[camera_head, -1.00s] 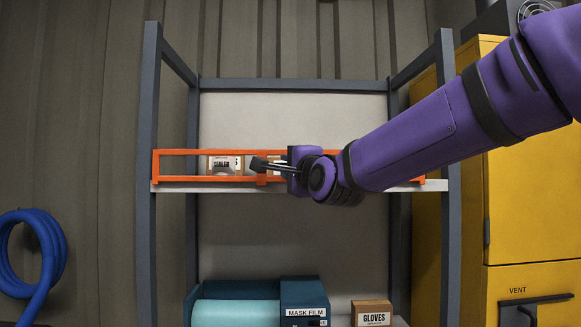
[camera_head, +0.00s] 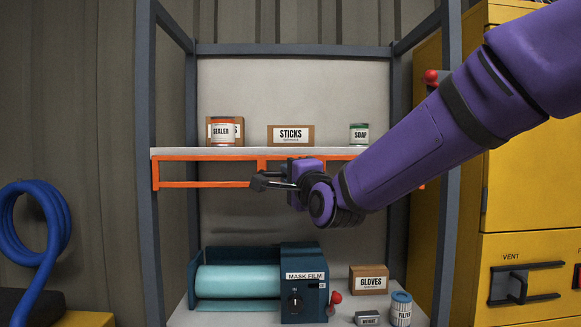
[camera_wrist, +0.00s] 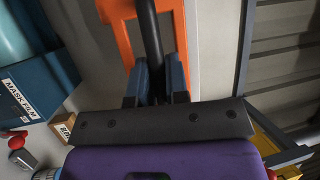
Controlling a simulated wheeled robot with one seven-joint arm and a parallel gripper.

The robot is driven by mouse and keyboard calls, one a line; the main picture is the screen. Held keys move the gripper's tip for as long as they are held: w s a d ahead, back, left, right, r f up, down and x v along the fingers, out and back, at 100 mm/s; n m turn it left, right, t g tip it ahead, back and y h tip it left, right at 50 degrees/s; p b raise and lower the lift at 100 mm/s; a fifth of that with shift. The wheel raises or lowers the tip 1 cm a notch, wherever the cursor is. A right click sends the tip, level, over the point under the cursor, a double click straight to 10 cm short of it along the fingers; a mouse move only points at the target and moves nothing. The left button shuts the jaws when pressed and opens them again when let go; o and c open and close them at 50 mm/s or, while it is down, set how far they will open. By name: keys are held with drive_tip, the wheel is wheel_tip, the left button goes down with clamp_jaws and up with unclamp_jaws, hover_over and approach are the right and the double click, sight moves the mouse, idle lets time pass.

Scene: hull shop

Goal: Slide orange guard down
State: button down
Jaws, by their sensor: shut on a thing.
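The orange guard (camera_head: 205,158) is a thin rectangular frame across the front of the shelf unit. It hangs below the edge of the upper shelf (camera_head: 240,152), and its right part is partly hidden behind my arm. My gripper (camera_head: 256,182) is at the guard's middle, at about its lower rail. In the wrist view, the orange guard (camera_wrist: 125,40) lies just ahead of my gripper (camera_wrist: 157,85), with a dark bar between the fingers. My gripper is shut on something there. The exact contact is hard to see.
Below are a mask film dispenser (camera_head: 304,290), a gloves box (camera_head: 369,280) and a filter can (camera_head: 401,310). A yellow cabinet (camera_head: 520,220) stands at the right.

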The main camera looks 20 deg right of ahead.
drive_tip(key=shift+f, duration=0.4)
drive_tip(key=c, duration=1.1)
unclamp_jaws()
drive_tip(key=shift+c, duration=0.2)
drive_tip(key=shift+r, duration=0.1)
drive_tip(key=a+v, duration=0.1)
drive_tip(key=v, duration=0.9)
drive_tip(key=shift+s+d, duration=0.4)
drive_tip(key=shift+d, duration=0.1)
